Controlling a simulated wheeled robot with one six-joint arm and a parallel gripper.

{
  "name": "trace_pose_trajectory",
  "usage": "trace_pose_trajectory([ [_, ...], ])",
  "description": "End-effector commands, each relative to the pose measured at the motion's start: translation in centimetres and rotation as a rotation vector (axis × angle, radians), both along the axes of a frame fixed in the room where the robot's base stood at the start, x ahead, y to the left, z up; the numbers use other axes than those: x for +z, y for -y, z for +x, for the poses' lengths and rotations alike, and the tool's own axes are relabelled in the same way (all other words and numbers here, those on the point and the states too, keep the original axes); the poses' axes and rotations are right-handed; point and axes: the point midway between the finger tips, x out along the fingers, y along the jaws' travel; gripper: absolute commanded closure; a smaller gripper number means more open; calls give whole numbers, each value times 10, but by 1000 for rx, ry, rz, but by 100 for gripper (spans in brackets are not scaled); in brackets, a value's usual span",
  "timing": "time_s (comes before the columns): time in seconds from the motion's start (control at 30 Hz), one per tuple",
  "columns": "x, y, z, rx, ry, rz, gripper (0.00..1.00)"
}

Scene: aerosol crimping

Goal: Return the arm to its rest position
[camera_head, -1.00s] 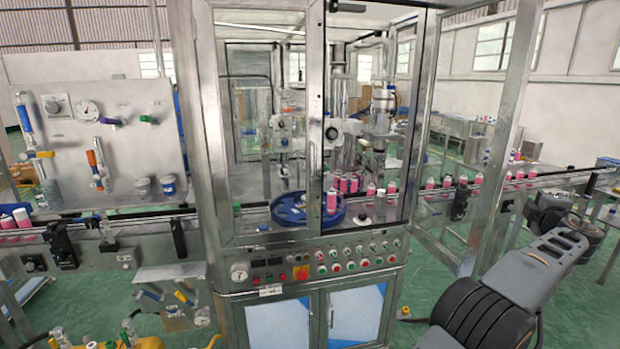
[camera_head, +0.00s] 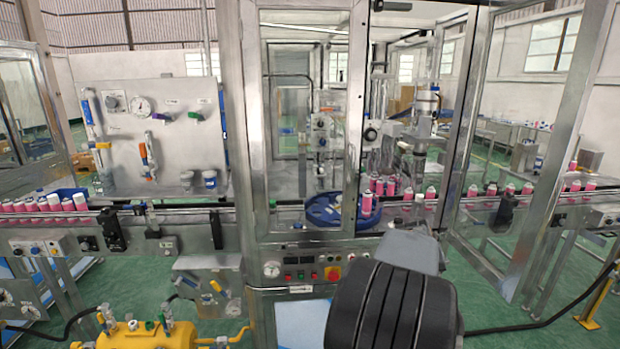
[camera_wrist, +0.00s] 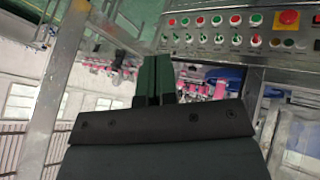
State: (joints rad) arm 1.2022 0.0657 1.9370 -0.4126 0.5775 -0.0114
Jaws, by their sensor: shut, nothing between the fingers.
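My gripper (camera_wrist: 154,80) shows in the wrist view with its two dark green fingers together and nothing between them. It points toward the front of the crimping machine, below the button panel (camera_wrist: 230,30) in that tilted picture. My arm crosses the lower right of the head view and covers part of the machine's panel and lower cabinet. The gripper itself does not show in the head view.
The machine's glass-doored cabinet (camera_head: 250,130) stands ahead, with a blue star wheel (camera_head: 325,212) and pink cans (camera_head: 390,186) inside. A conveyor (camera_head: 160,212) runs across. A yellow tank (camera_head: 140,338) is at lower left. An open glass door (camera_head: 530,140) stands right.

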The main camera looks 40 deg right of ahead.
Motion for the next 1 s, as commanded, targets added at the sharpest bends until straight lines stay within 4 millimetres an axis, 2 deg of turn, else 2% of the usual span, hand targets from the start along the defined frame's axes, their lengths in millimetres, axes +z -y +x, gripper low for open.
trace_pose_trajectory([
  [0.03, -3, -35, 26, 41, 15, 53, 100],
  [0.1, -10, -84, 53, 92, 31, 134, 100],
  [0.17, -15, -128, 72, 143, 41, 201, 100],
  [0.2, -18, -159, 83, 181, 44, 244, 100],
  [0.27, -23, -206, 95, 248, 46, 307, 100],
  [0.3, -26, -237, 100, 297, 44, 347, 100],
  [0.4, -30, -310, 106, 441, 40, 421, 100],
  [0.5, -31, -365, 106, 589, 45, 450, 100],
  [0.6, -26, -402, 104, 726, 54, 441, 100],
  [0.7, -16, -427, 105, 836, 68, 421, 100],
  [0.83, -8, -447, 106, 926, 83, 408, 100],
  [1.0, -7, -457, 106, 968, 78, 409, 100],
])
